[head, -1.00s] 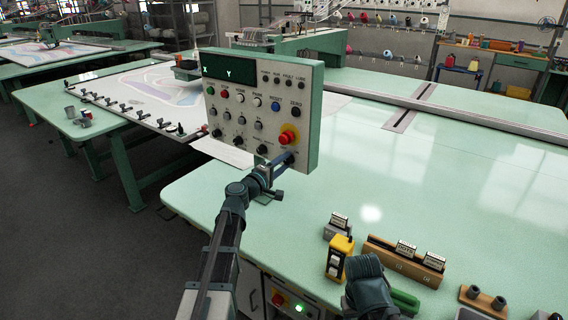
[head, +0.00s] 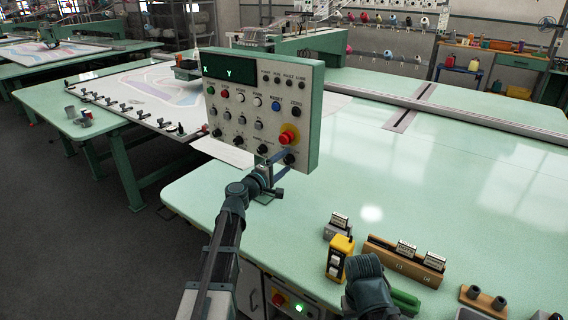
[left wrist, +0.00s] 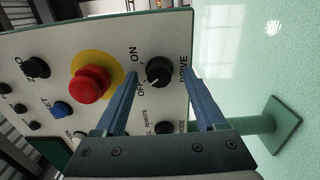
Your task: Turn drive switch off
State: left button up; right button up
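The control panel (head: 262,108) stands on the green table, facing me. The drive switch is a black rotary knob (left wrist: 158,71) beside the lettering DRIVE, ON and OFF in the left wrist view. It shows at the panel's lower right in the head view (head: 289,159). I cannot tell which mark its pointer is at. My left gripper (head: 277,157) is open at the panel's lower right. In the left wrist view its blue fingers (left wrist: 161,75) lie on either side of the knob, with gaps visible. My right gripper is not in view; only a dark part of my right arm shows.
A red emergency button (head: 288,138) on a yellow ring sits right above the drive knob. More knobs and buttons fill the panel. A yellow device (head: 339,258) and a wooden block (head: 385,258) stand on the near table.

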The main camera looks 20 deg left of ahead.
pick_arm(q)
jog(key=v, duration=1.3)
jog(key=shift+s, duration=0.4)
jog(key=shift+a, duration=0.1)
jog(key=s+d+f+m+g, duration=0.3)
jog(key=d+f+m+g, duration=0.2)
jog(key=d+f, duration=0.2)
jog(key=s+d+f+m+g, duration=0.4)
jog(key=d+f+m+g, duration=0.1)
jog(key=d+f, duration=0.2)
jog(key=s+a+f+m+g+y, duration=0.2)
jog(key=s+f+m+g+y, duration=0.3)
jog(key=s+f, duration=0.4)
jog(key=s+d+r+m+g+y+p, duration=0.2)
jog(key=s+d+r+m+p, duration=0.1)
jog(key=s+d, duration=0.4)
notch_tip(320, 180, up, 3)
jog(key=d+p, duration=0.1)
jog(key=d, duration=0.2)
jog(key=shift+s+y, duration=0.3)
